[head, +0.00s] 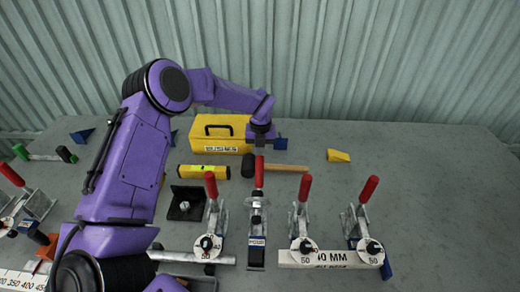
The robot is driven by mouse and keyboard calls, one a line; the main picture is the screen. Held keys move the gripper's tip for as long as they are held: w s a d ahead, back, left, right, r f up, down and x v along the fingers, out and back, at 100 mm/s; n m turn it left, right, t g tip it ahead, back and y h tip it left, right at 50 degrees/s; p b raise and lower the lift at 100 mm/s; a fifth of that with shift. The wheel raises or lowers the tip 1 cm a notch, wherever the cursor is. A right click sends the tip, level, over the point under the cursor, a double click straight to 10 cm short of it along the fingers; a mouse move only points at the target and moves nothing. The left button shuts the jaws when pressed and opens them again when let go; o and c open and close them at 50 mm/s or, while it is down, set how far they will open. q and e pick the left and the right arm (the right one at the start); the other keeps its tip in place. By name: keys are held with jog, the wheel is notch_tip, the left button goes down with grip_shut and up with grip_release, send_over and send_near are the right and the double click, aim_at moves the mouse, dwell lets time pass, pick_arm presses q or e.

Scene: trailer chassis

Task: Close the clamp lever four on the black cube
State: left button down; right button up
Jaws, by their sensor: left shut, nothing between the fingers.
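Several toggle clamps with red lever handles stand along the front of the grey table. The middle clamp (257,205) faces away, with its red handle (259,172) upright, and sits on a narrow dark block (257,256) with a blue label. Clamps with upright or slanted red handles stand to its left (211,215), and to its right (301,215) and far right (360,220). I cannot tell which is number four. My left gripper (261,149) is shut and empty, pointing down just above or behind the middle handle; contact is unclear. My right gripper is out of view.
A yellow toolbox (220,132), yellow level (203,172), hammer (285,168) and yellow wedge (338,156) lie behind the clamps. A black bracket (185,203) sits left. The right table area is clear.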

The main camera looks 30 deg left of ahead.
aim_at(260, 158)
pick_arm(q)
jog(key=shift+s+d+f, duration=0.1)
jog(key=shift+s+d, duration=0.2)
jog(key=shift+s, duration=0.2)
jog(key=shift+s+d+f, duration=0.1)
jog(key=shift+s+d, duration=0.15)
jog(key=shift+s, duration=0.2)
jog(key=shift+s+d+r+p, duration=0.2)
jog(key=shift+r+p, duration=0.1)
jog(key=shift+p, duration=0.1)
jog(key=shift+s+d+r+p, duration=0.25)
jog(key=shift+s+r, duration=0.15)
jog(key=shift+r, duration=0.15)
jog(key=shift+s+d+r+p, duration=0.25)
jog(key=shift+s+r, duration=0.1)
jog(key=shift+r, duration=0.15)
jog(key=shift+s+r, duration=0.15)
jog(key=shift+r, duration=0.2)
jog(key=shift+s+d+r+p, duration=0.4)
jog(key=shift+s, duration=0.2)
jog(key=shift+s+d+r+p, duration=0.35)
jog(key=shift+s+r, duration=0.05)
jog(key=shift+s, duration=0.15)
jog(key=shift+s+d+r, duration=0.1)
jog(key=shift+s, duration=0.1)
